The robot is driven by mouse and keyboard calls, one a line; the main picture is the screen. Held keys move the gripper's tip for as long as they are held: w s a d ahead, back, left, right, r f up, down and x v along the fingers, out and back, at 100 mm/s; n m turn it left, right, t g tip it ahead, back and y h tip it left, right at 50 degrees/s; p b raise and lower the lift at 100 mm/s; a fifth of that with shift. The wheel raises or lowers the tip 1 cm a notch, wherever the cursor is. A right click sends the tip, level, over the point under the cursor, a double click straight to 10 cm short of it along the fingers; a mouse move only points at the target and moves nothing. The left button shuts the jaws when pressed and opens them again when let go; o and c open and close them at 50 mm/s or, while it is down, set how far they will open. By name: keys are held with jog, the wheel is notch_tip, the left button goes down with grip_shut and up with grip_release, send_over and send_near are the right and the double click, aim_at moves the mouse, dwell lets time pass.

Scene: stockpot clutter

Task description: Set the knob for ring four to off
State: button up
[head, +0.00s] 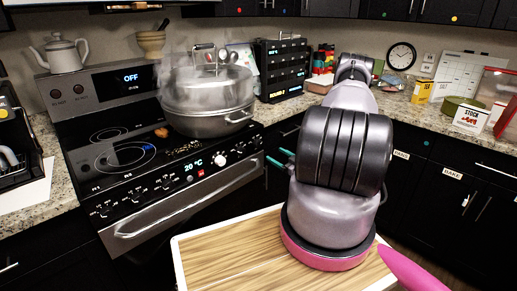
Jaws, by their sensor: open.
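The black stove (150,180) stands at the left. Its front panel carries a row of dark knobs (135,197), a white knob (220,160) and more dark knobs at its right end (241,148). The knob labels are too small to read, so I cannot tell which is for ring four or how it is set. A large lidded stockpot (208,100) sits on the back right of the cooktop with haze around it. My gripper (281,159) shows as two teal fingers, apart, right of the panel and clear of the knobs; my arm hides the rest.
A display on the back panel (131,79) reads OFF; a front display (193,166) reads 20 °C. The oven handle (185,205) juts out below the knobs. A kettle (64,52) stands behind. A black appliance (280,68) and boxes stand on the right counter.

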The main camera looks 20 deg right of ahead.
aim_at(259, 145)
jog(key=x, duration=1)
jog(key=shift+w, duration=0.3)
grip_shut()
